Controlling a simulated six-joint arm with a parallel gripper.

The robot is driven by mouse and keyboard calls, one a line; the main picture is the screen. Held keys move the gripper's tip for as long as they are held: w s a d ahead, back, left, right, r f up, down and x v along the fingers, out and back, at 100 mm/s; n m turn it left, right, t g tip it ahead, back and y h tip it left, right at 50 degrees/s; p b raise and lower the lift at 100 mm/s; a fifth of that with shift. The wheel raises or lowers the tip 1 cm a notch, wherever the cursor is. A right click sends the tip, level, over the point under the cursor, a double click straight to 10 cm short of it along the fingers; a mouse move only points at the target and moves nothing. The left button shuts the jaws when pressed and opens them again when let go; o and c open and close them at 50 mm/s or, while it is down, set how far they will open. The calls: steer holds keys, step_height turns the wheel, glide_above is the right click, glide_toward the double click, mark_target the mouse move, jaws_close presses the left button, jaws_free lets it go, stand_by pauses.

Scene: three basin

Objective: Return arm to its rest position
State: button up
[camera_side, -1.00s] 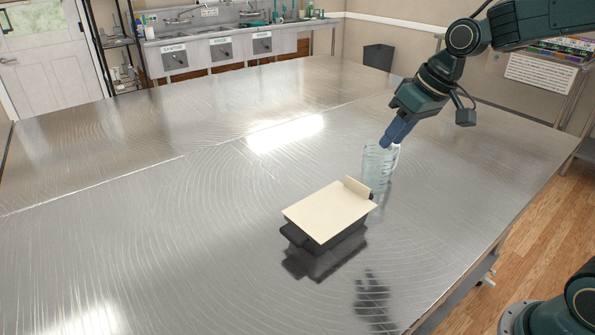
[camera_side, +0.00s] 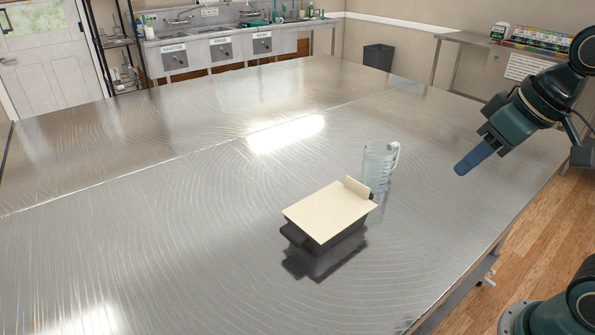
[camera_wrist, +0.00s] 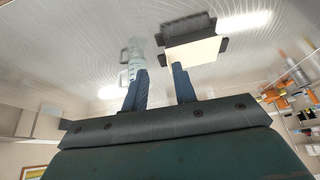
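My gripper (camera_side: 464,170) is in the air over the right side of the metal table, to the right of a clear jug and apart from it. In the wrist view its two blue fingers (camera_wrist: 160,88) stand apart with an empty gap between them. The clear jug (camera_side: 376,168) stands upright on the table; it also shows beyond the left finger in the wrist view (camera_wrist: 131,56).
The metal table (camera_side: 130,230) is otherwise clear. Sinks (camera_side: 222,50) line the back wall. A dark bin (camera_side: 378,56) stands beyond the table.

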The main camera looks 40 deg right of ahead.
steer(key=shift+s+d+f, duration=0.1)
steer(key=shift+s+f, duration=0.1)
steer(key=shift+s, duration=0.7)
steer(key=shift+s+d+f, duration=0.1)
steer(key=shift+s+f, duration=0.1)
steer(key=shift+s, duration=0.65)
steer(key=shift+s+f, duration=0.2)
steer(key=shift+s, duration=0.7)
